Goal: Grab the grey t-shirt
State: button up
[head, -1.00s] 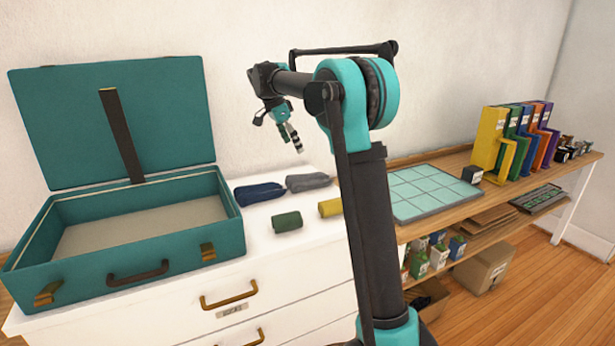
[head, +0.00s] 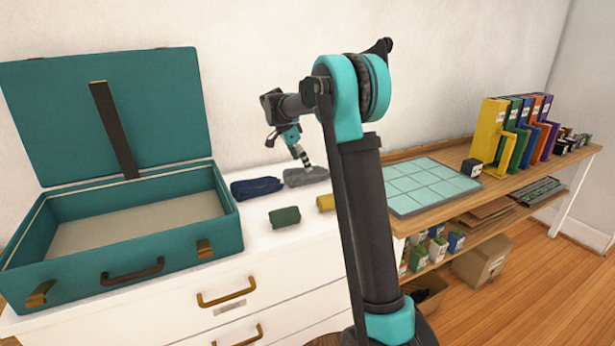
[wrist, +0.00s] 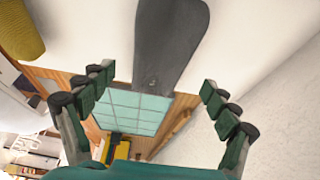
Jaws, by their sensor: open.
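The grey t-shirt (head: 305,177) is a rolled grey bundle at the back of the white dresser top, near the wall. In the wrist view the grey t-shirt (wrist: 168,45) lies ahead, between and beyond the fingertips. My gripper (head: 306,164) is open just above it, tilted downward. Its two green fingers show in the wrist view (wrist: 158,82) on either side, with nothing held between them. Whether the fingers touch the t-shirt I cannot tell.
A navy roll (head: 256,187) lies just left of the grey one. A green roll (head: 285,217) and a yellow roll (head: 326,203) lie in front. An open teal suitcase (head: 120,275) stands at left. A wooden bench (head: 440,160) with a tiled mat (head: 437,187) is at right.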

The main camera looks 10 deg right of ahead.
aim_at(307, 175)
jog(key=shift+x, duration=2.6)
jog(key=shift+s, duration=0.1)
jog(key=c, duration=1.3)
